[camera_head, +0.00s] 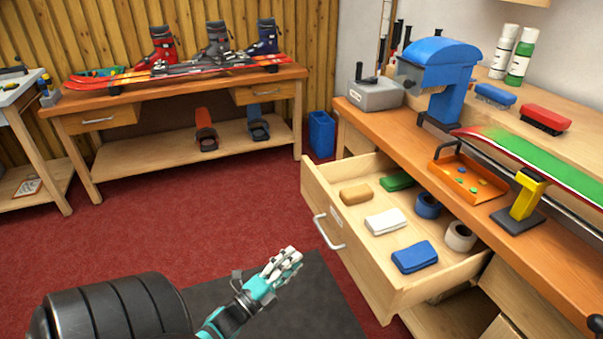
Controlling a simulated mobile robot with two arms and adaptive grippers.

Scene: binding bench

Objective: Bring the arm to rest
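My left gripper (284,264), with pale fingers and a teal and black wrist, is at the bottom middle, over the dark mat (318,285). It is left of the open drawer (352,242) and apart from its handle (328,231). I see nothing held in it, but its fingers are too small and overlapped to tell whether they are open or shut. My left arm comes in from the lower left. My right gripper is not in view.
The open drawer holds a white block (385,221), a blue block (414,257) and several other items. The workbench (560,262) carries a blue machine (437,68) and an orange tray (466,180). Red carpet (190,225) is clear toward the ski bench (160,92).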

